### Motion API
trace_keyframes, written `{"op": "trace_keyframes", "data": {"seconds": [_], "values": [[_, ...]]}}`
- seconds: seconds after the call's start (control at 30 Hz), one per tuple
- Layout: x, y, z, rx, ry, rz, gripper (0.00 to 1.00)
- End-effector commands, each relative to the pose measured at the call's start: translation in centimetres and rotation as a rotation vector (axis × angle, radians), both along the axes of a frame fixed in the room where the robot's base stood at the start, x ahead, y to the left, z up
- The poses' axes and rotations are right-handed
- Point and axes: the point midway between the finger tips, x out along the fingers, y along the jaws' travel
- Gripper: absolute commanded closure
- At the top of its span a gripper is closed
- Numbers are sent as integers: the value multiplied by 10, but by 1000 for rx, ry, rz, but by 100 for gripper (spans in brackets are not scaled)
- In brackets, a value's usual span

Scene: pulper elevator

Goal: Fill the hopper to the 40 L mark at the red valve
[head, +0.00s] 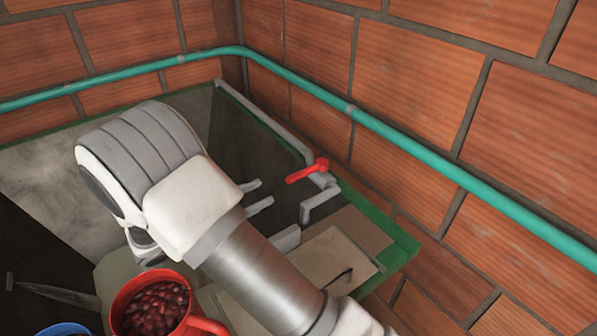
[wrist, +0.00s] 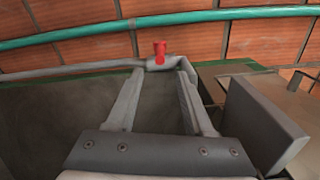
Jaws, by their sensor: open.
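The red valve handle (head: 307,171) sits on a grey pipe (head: 262,125) that runs along the hopper's edge and ends in a bent spout (head: 318,205). In the wrist view the red valve (wrist: 160,52) stands beyond my fingers, near the middle of the picture. My gripper (head: 262,196) is open and empty, to the left of the valve and apart from it. The hopper (head: 240,135) is a dark, green-rimmed basin below the pipe; my arm hides part of it. I cannot make out a 40 L mark or a water level.
A red mug (head: 205,325) holding dark red cherries stands at the front, beside a blue container (head: 65,329). A green pipe (head: 400,137) runs along the brick walls. A tan board (head: 325,265) lies right of my arm.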

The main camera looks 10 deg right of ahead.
Motion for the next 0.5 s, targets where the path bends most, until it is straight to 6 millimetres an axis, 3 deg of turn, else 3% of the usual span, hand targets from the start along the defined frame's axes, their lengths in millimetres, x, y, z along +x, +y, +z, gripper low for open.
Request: {"op": "trace_keyframes", "data": {"seconds": [0.3,0.5], "values": [[26,-66,3,-1,0,-4,48],[38,-94,2,1,-1,-2,48]]}}
